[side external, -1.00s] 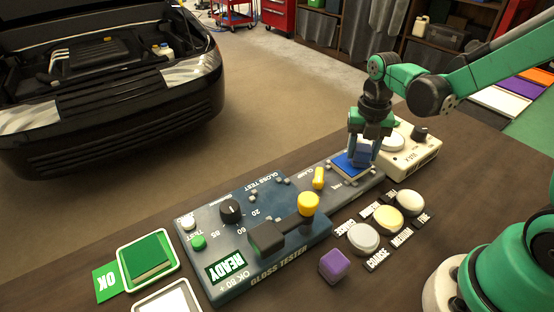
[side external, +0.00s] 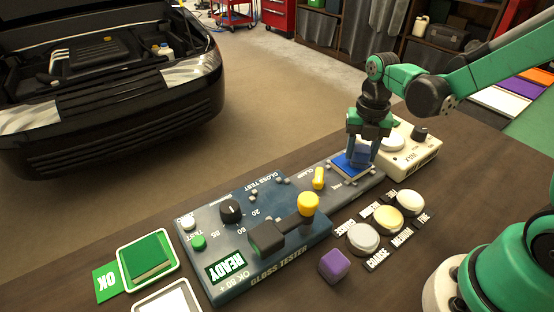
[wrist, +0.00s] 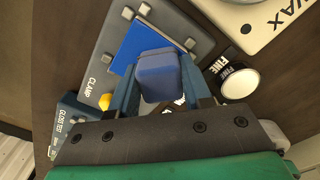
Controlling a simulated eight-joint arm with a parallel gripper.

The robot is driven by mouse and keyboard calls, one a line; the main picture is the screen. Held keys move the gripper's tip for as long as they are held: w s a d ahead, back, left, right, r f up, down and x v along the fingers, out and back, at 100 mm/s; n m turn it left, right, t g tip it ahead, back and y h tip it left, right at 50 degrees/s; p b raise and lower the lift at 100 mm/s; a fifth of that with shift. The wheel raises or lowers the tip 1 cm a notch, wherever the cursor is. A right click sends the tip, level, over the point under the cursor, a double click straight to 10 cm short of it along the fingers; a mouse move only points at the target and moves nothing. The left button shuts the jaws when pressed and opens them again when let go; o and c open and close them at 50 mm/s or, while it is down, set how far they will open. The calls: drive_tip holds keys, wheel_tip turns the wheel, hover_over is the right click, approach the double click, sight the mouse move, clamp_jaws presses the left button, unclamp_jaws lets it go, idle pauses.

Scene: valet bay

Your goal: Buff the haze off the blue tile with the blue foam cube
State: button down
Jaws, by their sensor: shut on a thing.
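The blue tile (side external: 346,168) lies in the clamp plate at the right end of the gloss tester. It also shows in the wrist view (wrist: 130,48), partly covered by the cube. My gripper (side external: 361,160) is shut on the blue foam cube (side external: 362,154), which also fills the middle of the wrist view (wrist: 158,78). The cube is over the tile; I cannot tell whether its underside touches it. Any haze on the tile is too small to make out.
The gloss tester (side external: 255,235) has a yellow-knobbed lever (side external: 308,203) and a yellow clamp handle (side external: 318,178). The cream wax unit (side external: 410,150) stands close behind my gripper. Round pads (side external: 389,220) and a purple cube (side external: 334,265) lie in front. A green tile (side external: 148,256) sits in the OK tray.

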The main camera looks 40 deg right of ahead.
drive_tip(key=shift+d, duration=0.85)
drive_tip(key=shift+d+r, duration=0.15)
drive_tip(key=shift+r, duration=0.5)
drive_tip(key=shift+d+r, duration=0.15)
drive_tip(key=shift+r, duration=3.3)
